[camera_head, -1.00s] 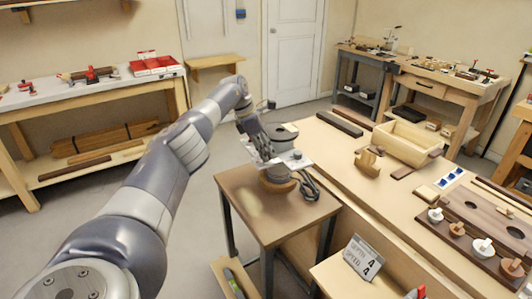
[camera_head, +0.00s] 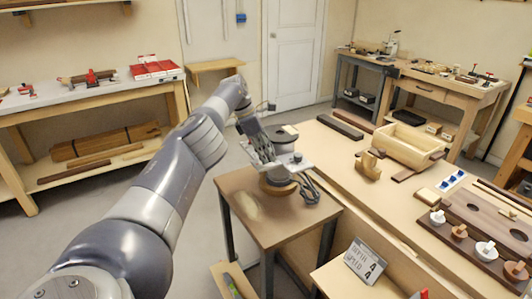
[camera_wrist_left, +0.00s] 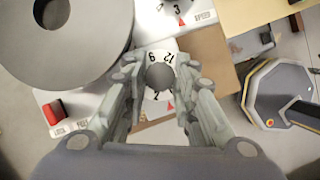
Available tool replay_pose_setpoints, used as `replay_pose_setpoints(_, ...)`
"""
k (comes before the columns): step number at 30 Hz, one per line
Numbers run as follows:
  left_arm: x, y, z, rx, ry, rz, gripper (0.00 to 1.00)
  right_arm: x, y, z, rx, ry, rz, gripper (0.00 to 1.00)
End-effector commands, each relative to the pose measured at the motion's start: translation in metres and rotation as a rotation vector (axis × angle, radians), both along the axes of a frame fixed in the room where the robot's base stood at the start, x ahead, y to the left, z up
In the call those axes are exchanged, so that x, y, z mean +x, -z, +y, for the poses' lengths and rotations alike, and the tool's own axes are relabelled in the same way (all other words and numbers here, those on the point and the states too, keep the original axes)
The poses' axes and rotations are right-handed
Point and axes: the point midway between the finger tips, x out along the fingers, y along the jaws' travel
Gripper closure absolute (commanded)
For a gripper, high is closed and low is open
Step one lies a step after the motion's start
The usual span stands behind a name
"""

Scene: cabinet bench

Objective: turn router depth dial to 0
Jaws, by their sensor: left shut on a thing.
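The router (camera_head: 277,170) stands on a small brown-topped table in the head view. My left gripper (camera_head: 266,158) reaches to its left side and covers part of it. In the left wrist view, my left gripper (camera_wrist_left: 160,78) is shut on the round grey knob of a dial. The 0 is not legible, and the fingers hide much of the dial. A second dial marked SPEED (camera_wrist_left: 178,12), with a 3 near its red pointer, is above. My right gripper is not in view.
A red lock lever (camera_wrist_left: 53,112) and a large grey cylinder (camera_wrist_left: 65,35) are left of the dial. A card (camera_head: 364,261) reading DEPTH and SPEED stands on a low wooden surface. The long bench at right holds a wooden tray (camera_head: 408,149) and several knobbed pieces.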

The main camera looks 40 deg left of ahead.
Motion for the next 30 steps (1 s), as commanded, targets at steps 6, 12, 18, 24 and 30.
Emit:
replay_pose_setpoints(6,0.0008,-0.0014,0.0002,0.001,0.0,-0.004,0.98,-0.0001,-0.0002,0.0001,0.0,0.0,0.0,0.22)
replay_pose_setpoints(12,0.0007,-0.0011,0.0002,0.001,-0.001,-0.003,0.55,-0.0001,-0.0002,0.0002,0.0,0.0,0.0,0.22)
replay_pose_setpoints(18,0.0007,-0.0009,0.0002,0.001,-0.001,-0.003,0.55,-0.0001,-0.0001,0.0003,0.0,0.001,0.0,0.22)
replay_pose_setpoints(24,0.0006,-0.0007,0.0001,0.0,-0.001,-0.003,0.55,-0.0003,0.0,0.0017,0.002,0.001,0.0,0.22)
replay_pose_setpoints(30,0.0003,-0.0004,0.0003,0.0,-0.005,-0.002,0.55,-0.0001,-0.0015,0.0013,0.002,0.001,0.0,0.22)
